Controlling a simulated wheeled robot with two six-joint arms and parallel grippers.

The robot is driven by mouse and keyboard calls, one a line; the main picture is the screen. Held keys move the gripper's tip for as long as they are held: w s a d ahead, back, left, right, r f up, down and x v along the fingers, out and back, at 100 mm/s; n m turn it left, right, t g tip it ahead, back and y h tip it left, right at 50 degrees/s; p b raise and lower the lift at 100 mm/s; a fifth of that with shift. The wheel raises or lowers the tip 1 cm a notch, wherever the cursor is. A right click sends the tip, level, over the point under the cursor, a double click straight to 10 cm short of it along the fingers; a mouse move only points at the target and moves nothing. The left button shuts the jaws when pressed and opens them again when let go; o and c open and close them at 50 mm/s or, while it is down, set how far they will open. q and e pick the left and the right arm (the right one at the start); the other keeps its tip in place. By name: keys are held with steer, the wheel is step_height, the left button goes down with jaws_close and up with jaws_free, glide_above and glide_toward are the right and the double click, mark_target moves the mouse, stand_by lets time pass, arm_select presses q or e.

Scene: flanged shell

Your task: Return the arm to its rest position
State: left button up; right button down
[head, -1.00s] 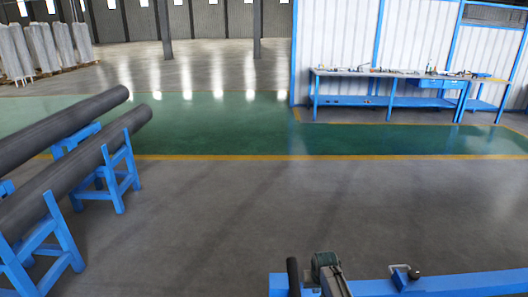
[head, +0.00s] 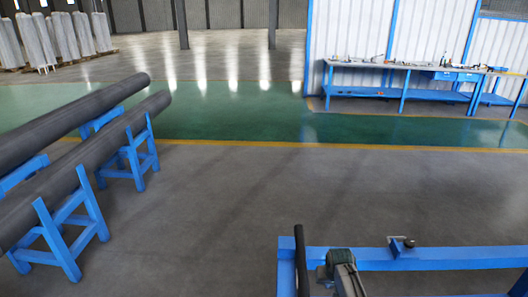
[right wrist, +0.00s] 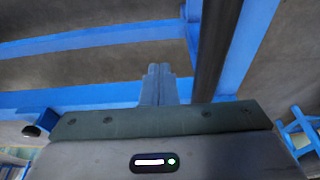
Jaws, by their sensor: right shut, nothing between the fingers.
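My right gripper (head: 339,259) shows at the bottom of the head view, over the near blue frame and just right of a dark upright rod (head: 301,262). In the right wrist view its two grey fingers (right wrist: 158,84) are together, with nothing between them. The dark rod (right wrist: 214,45) passes to the right of the fingers there, and blue beams (right wrist: 100,97) lie around them. I cannot tell how far apart gripper and frame are. My left gripper is not in view. No flanged shell can be made out.
The blue frame (head: 440,257) spans the lower right, with a small dark fitting (head: 402,243) on its beam. Long dark pipes (head: 85,142) rest on blue stands (head: 60,237) at left. A workbench (head: 425,67) stands far back right. The middle floor is clear.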

steer(key=s+d, duration=0.2)
steer(key=s, duration=0.7)
steer(key=s+d, duration=0.2)
steer(key=s, duration=0.8)
steer(key=s+r+n, duration=0.1)
steer(key=s+r, duration=0.7)
steer(key=s, duration=0.4)
steer(key=s+r+n, duration=0.1)
steer(key=s+r, duration=0.6)
steer(key=s, duration=0.5)
steer(key=d+f+b, duration=0.2)
steer(key=d+f, duration=0.1)
steer(key=f, duration=2.9)
steer(key=s+d+f+m+g+b, duration=0.1)
steer(key=s+f, duration=1.7)
steer(key=f, duration=0.3)
steer(key=shift+f+g+h, duration=0.15)
steer(key=shift+g+h, duration=0.15)
steer(key=shift+g, duration=0.1)
